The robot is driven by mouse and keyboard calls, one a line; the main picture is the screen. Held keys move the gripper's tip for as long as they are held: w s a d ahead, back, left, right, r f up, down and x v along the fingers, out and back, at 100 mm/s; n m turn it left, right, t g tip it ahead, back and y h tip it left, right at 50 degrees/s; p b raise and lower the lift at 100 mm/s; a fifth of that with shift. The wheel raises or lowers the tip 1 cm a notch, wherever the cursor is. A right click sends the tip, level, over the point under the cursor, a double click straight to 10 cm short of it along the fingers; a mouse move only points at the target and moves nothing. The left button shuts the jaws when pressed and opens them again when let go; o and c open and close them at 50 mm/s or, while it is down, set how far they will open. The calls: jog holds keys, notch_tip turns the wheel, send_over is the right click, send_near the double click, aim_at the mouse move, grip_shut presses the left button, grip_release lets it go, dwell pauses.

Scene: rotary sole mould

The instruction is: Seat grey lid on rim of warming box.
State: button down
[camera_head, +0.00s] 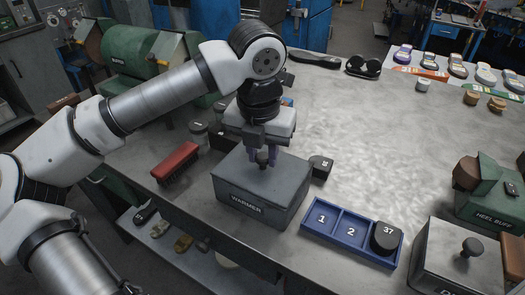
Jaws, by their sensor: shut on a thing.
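The warming box (244,201) is a dark grey box marked WARMER, standing on the metal bench near its front edge. The grey lid (240,175) covers the top of the box, roughly lined up with its walls. I cannot tell whether it rests fully on the rim or sits slightly above it. My gripper (263,158) comes down from above and is shut on the lid's dark knob. The fingers and wrist hide part of the lid's far side.
A red brush (175,161) lies left of the box. A blue tray (335,240) with numbered compartments holds a dark block marked 37 (385,239) at front right. A dark block (320,167) sits right of the box. A lidded grey box (455,265) stands far right. The bench middle is clear.

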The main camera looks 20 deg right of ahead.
jog(key=shift+f, duration=0.15)
jog(key=c, duration=1.1)
grip_release()
jog(key=shift+o, duration=0.2)
